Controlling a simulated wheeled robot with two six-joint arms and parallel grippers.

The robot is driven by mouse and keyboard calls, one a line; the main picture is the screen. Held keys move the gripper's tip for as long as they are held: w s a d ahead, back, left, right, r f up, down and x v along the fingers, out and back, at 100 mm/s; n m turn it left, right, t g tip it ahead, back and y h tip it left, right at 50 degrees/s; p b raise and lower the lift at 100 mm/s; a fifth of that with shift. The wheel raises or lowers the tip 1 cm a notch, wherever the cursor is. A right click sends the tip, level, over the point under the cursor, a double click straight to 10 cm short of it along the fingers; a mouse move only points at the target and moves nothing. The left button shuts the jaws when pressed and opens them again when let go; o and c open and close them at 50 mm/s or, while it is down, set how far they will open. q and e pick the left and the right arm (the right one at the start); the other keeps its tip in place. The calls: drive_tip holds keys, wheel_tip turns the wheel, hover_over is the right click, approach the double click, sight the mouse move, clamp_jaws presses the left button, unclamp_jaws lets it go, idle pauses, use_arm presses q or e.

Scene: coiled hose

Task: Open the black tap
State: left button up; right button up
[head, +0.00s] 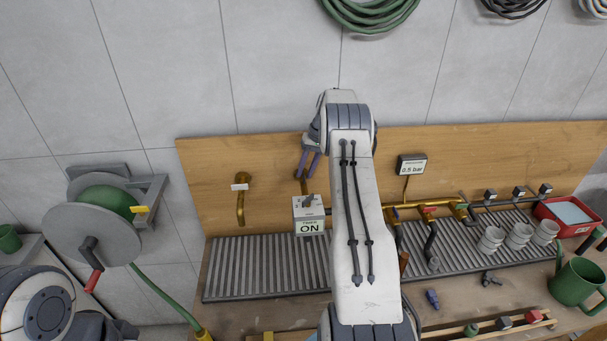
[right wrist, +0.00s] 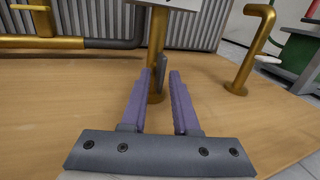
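A dark grey or black lever, which looks like the black tap (right wrist: 161,66), shows in the right wrist view. It sits at an upright brass pipe (right wrist: 157,35), between my right gripper's fingertips (right wrist: 160,75). The two purple fingers are apart, with a visible gap around the lever; I cannot tell if either touches it. In the head view my right gripper (head: 309,161) is at the wooden backboard, partly behind my own arm, above a white timer box (head: 310,227) reading "ON". The tap is hidden there. My left gripper is out of view.
A brass spout (head: 241,205) stands left of the box. Right of my arm are a pipe with coloured handles (head: 428,210), a pressure display (head: 412,165), white cups (head: 518,237), a red tray (head: 545,212) and a green can (head: 575,285). A hose reel (head: 85,225) hangs left.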

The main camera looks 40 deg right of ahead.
wheel_tip(320, 180, up, 7)
drive_tip(key=p, duration=0.5)
idle(0.5)
